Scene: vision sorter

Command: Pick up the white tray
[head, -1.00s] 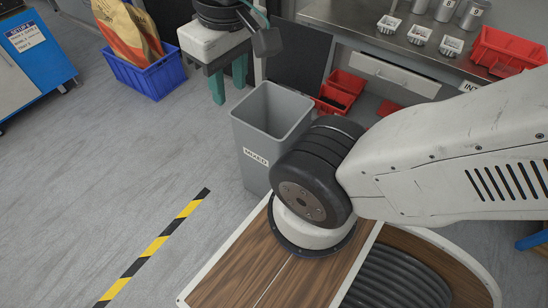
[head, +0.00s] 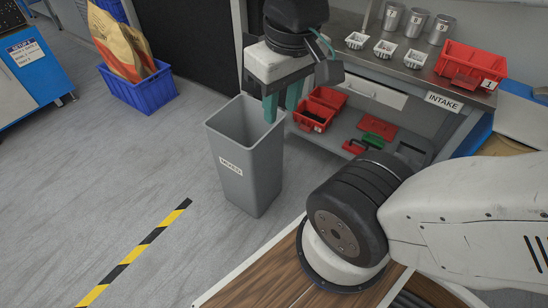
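Three small white trays stand in a slanting row on the grey metal bench: a left one (head: 356,41), a middle one (head: 384,49) and a right one (head: 415,60). They look like small ribbed baskets; their contents are too small to tell. My gripper (head: 282,102) hangs to the left of the bench, with its teal fingers pointing down and spread apart. Nothing shows between the fingers. It is apart from all the trays, and its lower tips overlap the rim of the grey bin in the picture.
A grey bin (head: 246,165) labelled MIXED stands on the floor before the bench (head: 335,27). A red bin (head: 470,62) and several numbered metal cups (head: 416,24) are on the bench. Red bins (head: 312,117) sit below. A blue crate (head: 143,92) stands at left; open floor lies around it.

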